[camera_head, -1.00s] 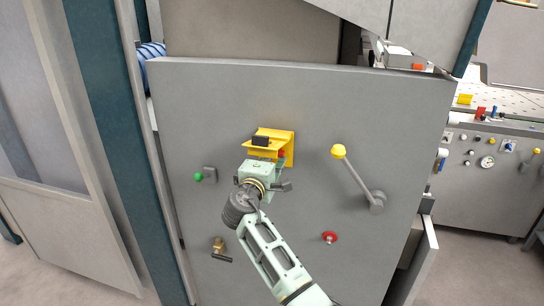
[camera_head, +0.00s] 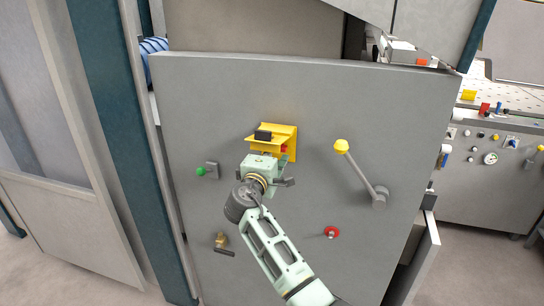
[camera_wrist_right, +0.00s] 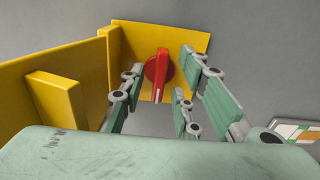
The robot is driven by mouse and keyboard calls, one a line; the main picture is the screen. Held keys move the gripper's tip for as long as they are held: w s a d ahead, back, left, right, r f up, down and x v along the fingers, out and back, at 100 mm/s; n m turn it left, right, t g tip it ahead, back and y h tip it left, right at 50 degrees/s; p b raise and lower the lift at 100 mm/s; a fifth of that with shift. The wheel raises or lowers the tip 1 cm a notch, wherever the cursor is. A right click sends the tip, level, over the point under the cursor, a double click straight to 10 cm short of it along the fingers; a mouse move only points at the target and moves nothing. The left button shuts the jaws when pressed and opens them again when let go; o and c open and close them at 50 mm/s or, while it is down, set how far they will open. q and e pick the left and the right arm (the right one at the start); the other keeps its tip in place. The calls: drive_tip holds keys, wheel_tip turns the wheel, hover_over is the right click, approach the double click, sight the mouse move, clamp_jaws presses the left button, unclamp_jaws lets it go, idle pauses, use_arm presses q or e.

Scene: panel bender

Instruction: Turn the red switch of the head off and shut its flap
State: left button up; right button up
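The red switch (camera_wrist_right: 157,70) sits on a yellow plate (camera_wrist_right: 190,42) on the grey panel. Its handle looks nearly upright in the wrist view, and a bit of it shows in the head view (camera_head: 284,150). The yellow flap (camera_head: 264,143) stands open, sticking out from the panel to the left of the switch; it fills the left of the wrist view (camera_wrist_right: 50,85). My right gripper (camera_wrist_right: 160,98) is open, its fingers spread in front of the switch and apart from it. In the head view my right gripper (camera_head: 279,163) is just below the flap. My left gripper is out of view.
A yellow-knobbed lever (camera_head: 360,172) is right of the switch on the panel. A green knob (camera_head: 200,171), a brass fitting (camera_head: 221,240) and a red button (camera_head: 332,232) surround the arm. A control cabinet (camera_head: 490,185) stands at the right.

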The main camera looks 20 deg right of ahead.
drive_tip(key=v, duration=1.2)
drive_tip(key=shift+w, duration=0.1)
